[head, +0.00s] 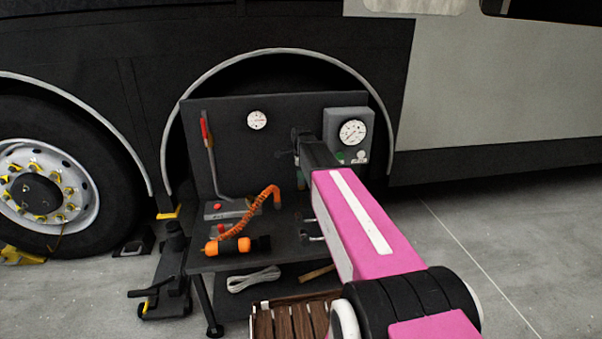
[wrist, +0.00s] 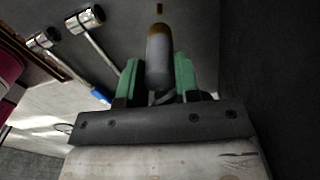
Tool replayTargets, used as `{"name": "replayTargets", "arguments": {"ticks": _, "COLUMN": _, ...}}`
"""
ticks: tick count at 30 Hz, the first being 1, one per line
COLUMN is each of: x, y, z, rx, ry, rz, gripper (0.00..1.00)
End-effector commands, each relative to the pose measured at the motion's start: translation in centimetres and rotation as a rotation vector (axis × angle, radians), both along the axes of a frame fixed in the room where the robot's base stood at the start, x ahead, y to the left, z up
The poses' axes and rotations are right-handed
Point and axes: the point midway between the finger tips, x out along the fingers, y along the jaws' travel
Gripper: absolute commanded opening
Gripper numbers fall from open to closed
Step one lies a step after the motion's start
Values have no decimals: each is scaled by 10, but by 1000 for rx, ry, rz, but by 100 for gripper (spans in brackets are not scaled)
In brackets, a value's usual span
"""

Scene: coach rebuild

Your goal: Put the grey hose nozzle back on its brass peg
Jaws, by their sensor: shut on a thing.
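In the wrist view my gripper (wrist: 158,78) has its green-lined fingers shut on the grey hose nozzle (wrist: 159,58). The nozzle is a grey cylinder with a brass-coloured, narrow front end that points away from the gripper, toward the top of the picture. A dark looped piece shows at its lower end between the fingers. In the head view my pink and black arm reaches to the front of the dark back panel (head: 237,150), and it mostly hides the gripper and nozzle. I cannot make out the brass peg as a separate thing in either view.
A grey gauge box (head: 360,115) is just right of my arm's end. On the bench (head: 205,262) lie an orange-black tool (head: 238,246) with an orange coiled hose (head: 262,199). A red-handled lever (head: 208,145) is at left. Metal fittings (wrist: 85,18) show in the wrist view.

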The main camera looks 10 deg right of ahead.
Motion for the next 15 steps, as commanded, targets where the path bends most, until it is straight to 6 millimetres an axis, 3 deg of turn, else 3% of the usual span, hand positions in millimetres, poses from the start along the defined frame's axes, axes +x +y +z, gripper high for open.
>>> {"name": "replayTargets", "arguments": {"ticks": 15, "x": 0, "y": 0, "z": -34, "rx": 0, "ry": 0, "rz": 3, "gripper": 0}}
